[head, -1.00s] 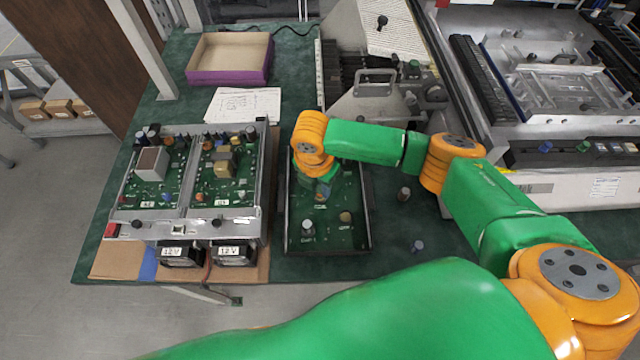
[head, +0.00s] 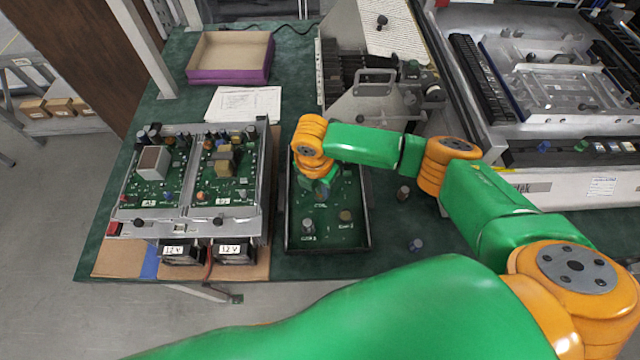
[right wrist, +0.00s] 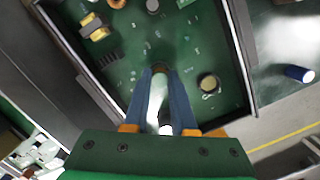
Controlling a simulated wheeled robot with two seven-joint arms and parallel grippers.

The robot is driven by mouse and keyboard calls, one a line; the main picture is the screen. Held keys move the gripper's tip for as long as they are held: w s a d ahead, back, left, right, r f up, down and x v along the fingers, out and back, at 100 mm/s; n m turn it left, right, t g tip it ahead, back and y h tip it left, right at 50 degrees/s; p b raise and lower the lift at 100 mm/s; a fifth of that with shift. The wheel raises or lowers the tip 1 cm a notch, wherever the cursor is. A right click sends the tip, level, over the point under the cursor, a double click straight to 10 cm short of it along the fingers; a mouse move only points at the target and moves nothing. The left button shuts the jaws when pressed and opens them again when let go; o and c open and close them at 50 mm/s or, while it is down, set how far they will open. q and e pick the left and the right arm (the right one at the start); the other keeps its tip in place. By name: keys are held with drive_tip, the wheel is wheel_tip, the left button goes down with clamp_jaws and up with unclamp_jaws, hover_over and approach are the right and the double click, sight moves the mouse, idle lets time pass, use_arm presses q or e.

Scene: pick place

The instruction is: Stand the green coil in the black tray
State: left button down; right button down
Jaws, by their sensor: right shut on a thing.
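The black tray (head: 370,215) has dark walls and a green floor with white print; it also fills much of the right wrist view (right wrist: 238,40). My right gripper (head: 321,192) is over the rear half of this tray, pointing down. In the right wrist view its blue fingers (right wrist: 160,85) are shut on a narrow upright thing, which I take for the green coil (right wrist: 157,95). It looks pale there, its green is not clear, and its lower end is hidden. My left gripper is not in view.
In the tray stand a grey cylinder (head: 308,226) and a tan-topped cylinder (head: 346,216). To its right on the table are a dark cylinder (head: 403,193) and a blue-topped one (head: 416,245). A chassis of circuit boards (head: 187,215) is close on the left.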

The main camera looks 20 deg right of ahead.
drive_tip(key=c, duration=0.7)
unclamp_jaws()
drive_tip(key=c, duration=0.3)
wheel_tip(320, 180, up, 7)
drive_tip(key=p, duration=0.8)
drive_tip(key=shift+r, duration=0.15)
